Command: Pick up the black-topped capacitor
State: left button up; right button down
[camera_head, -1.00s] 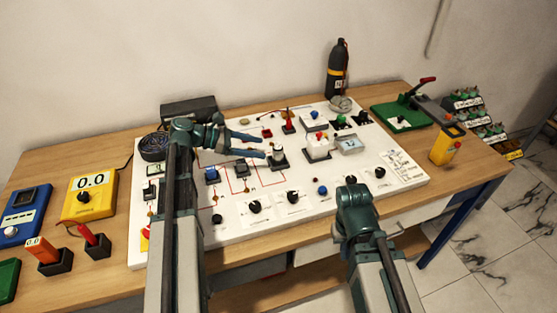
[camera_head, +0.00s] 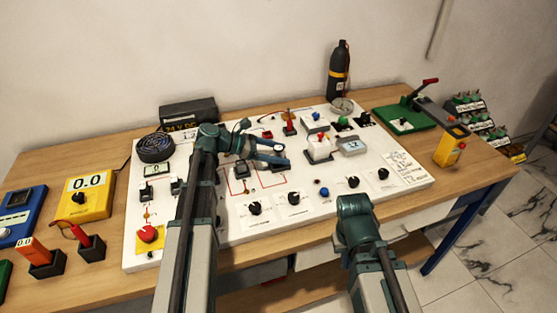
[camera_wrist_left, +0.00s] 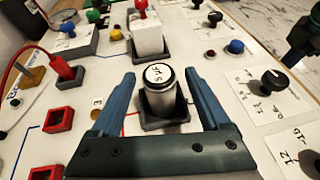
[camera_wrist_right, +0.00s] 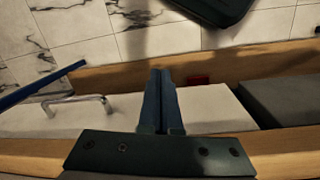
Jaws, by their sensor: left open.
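The capacitor (camera_wrist_left: 160,85) is a pale metal cylinder with a black-rimmed top and a white label on it. It stands upright in a dark square socket (camera_wrist_left: 165,122) on the white board. In the left wrist view it is between the fingers of my left gripper (camera_wrist_left: 162,95), with gaps on both sides. My left gripper is open, and in the head view (camera_head: 282,152) it reaches across the middle of the board and largely hides the capacitor. My right gripper (camera_wrist_right: 160,95) has its fingers together and empty, over the bench's front edge and a drawer.
Beyond the capacitor stands a white block with a red knob (camera_wrist_left: 148,38). A red plug with a cable (camera_wrist_left: 65,68) and empty red sockets (camera_wrist_left: 58,118) are at left. Black dials (camera_wrist_left: 275,80) are at right. A black bottle (camera_head: 339,72) stands at the back.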

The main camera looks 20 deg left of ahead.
aim_at(278, 149)
pick_arm(q)
grip_shut()
dwell(0.3)
jog(key=shift+r, duration=0.15)
jog(key=shift+r+p, duration=0.5)
jog(key=shift+p, duration=0.15)
notch_tip(278, 149, up, 3)
jog(key=p, duration=0.3)
jog(key=shift+r, duration=0.1)
jog(key=s+a, duration=0.3)
jog(key=s, duration=1.2)
jog(key=shift+s+a+r+p, duration=0.2)
jog(key=shift+s+r+p, duration=0.1)
jog(key=shift+s+p, duration=0.1)
